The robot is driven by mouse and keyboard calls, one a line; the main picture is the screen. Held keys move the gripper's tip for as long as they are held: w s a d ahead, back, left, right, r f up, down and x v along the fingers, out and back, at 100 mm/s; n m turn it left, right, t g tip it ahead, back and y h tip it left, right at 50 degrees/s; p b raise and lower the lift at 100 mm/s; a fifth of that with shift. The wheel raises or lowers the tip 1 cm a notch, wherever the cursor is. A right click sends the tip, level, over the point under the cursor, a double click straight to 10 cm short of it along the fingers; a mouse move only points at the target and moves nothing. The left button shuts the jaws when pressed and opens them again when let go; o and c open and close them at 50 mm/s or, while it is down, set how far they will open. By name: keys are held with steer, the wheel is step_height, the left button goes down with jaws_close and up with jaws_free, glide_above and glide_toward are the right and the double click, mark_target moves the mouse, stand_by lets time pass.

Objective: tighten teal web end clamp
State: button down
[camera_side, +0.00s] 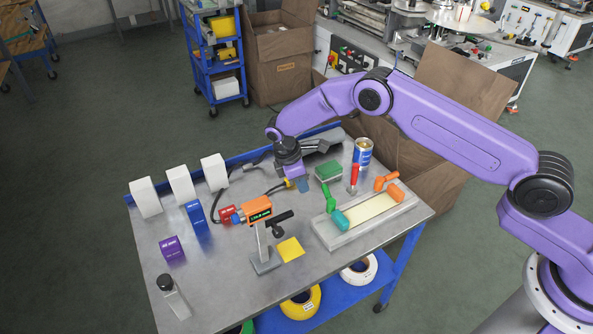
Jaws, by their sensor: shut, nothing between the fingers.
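The teal web end clamp (341,220) is a rounded teal block at the left end of a pale grey fixture (335,239). A cream web strip (366,208) runs from it toward an orange clamp (396,193) at the other end. A green handle (329,197) stands up just behind the teal clamp; I cannot tell whether the two are joined. My gripper (302,186) points down over the table, behind and left of the teal clamp and apart from it. Its fingers are shut and empty, though small in this view.
An orange-headed display stand (262,240) and a yellow pad (290,249) are left of the fixture. A red-handled tool (354,178), a green-topped block (328,171) and a can (362,152) are behind it. White, blue and purple boxes fill the table's left.

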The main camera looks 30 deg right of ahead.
mark_target(324, 186)
steer(key=shift+s+d+f, duration=0.1)
steer(key=shift+s+d, duration=0.1)
steer(key=shift+d, duration=0.4)
steer(key=shift+s+d+f, duration=0.1)
steer(key=shift+s+d, duration=0.1)
steer(key=shift+d, duration=0.45)
steer(key=shift+s+d+f, duration=0.1)
steer(key=shift+s+d, duration=0.1)
steer(key=shift+d, duration=0.4)
steer(key=shift+d+m, duration=0.4)
steer(key=shift+m, duration=0.3)
steer(key=shift+d+m+g, duration=0.5)
steer(key=shift+d+m, duration=0.1)
steer(key=shift+m, duration=0.4)
steer(key=shift+s+d+m+g+y, duration=0.1)
steer(key=shift+d+m+g+y, duration=0.2)
steer(key=shift+m, duration=0.35)
steer(key=shift+s+d+m+t+y, duration=0.1)
steer(key=shift+d+m, duration=0.3)
steer(key=shift+m, duration=0.2)
steer(key=shift+s+d+m+g+y, duration=0.1)
steer(key=shift+d+m+g+y, duration=0.2)
steer(key=shift+m, duration=0.35)
steer(key=shift+w, duration=0.1)
